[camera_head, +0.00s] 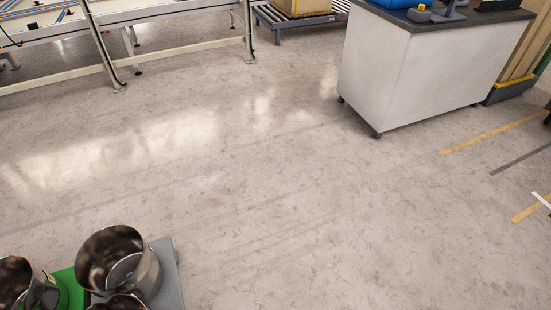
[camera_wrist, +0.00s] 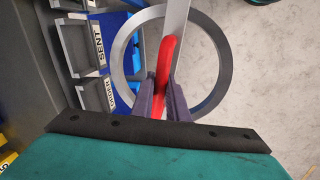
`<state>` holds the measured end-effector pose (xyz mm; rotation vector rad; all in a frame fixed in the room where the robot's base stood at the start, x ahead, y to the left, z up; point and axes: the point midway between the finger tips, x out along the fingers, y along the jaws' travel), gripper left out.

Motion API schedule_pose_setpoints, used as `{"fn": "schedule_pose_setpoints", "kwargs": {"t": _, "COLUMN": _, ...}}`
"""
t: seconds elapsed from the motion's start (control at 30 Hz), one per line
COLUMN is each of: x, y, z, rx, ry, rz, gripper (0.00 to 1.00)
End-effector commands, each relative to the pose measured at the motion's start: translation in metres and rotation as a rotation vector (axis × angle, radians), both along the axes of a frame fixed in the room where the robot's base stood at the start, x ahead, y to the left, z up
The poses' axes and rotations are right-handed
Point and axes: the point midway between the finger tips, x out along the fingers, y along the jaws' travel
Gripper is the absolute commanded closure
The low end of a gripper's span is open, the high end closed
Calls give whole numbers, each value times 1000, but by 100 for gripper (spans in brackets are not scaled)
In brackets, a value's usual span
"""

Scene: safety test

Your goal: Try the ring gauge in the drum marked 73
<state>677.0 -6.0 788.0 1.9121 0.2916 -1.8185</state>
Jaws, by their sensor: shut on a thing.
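My gripper (camera_wrist: 161,100) shows in the wrist view, its dark fingers shut on the red handle (camera_wrist: 167,60) of the ring gauge. The ring gauge (camera_wrist: 223,62) is a flat grey ring with a pale bar across it, held out beyond the fingertips. In the head view, open metal drums stand at the lower left: one in front (camera_head: 150,272), one at the left edge (camera_head: 40,292) and one cut by the bottom edge (camera_head: 120,301). I see no number 73 on any drum. My gripper and the gauge are not in the head view.
A grey plate (camera_head: 168,280) and a green one (camera_head: 66,276) lie by the drums. A white cabinet (camera_head: 420,80) stands at the upper right, a railing (camera_head: 98,45) at the upper left. The floor between is clear.

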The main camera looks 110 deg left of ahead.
Motion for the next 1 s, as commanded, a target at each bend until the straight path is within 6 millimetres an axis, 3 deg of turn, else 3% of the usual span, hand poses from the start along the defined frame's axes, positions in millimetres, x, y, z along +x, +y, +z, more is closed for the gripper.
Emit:
{"fn": "schedule_pose_setpoints", "kwargs": {"t": 0.03, "x": 0, "y": 0, "z": 13, "rx": -1, "ry": 0, "rz": 0, "gripper": 100}}
{"fn": "schedule_pose_setpoints", "kwargs": {"t": 1.0, "x": 1, "y": 3, "z": 112, "rx": -1, "ry": 0, "rz": 0, "gripper": 100}}
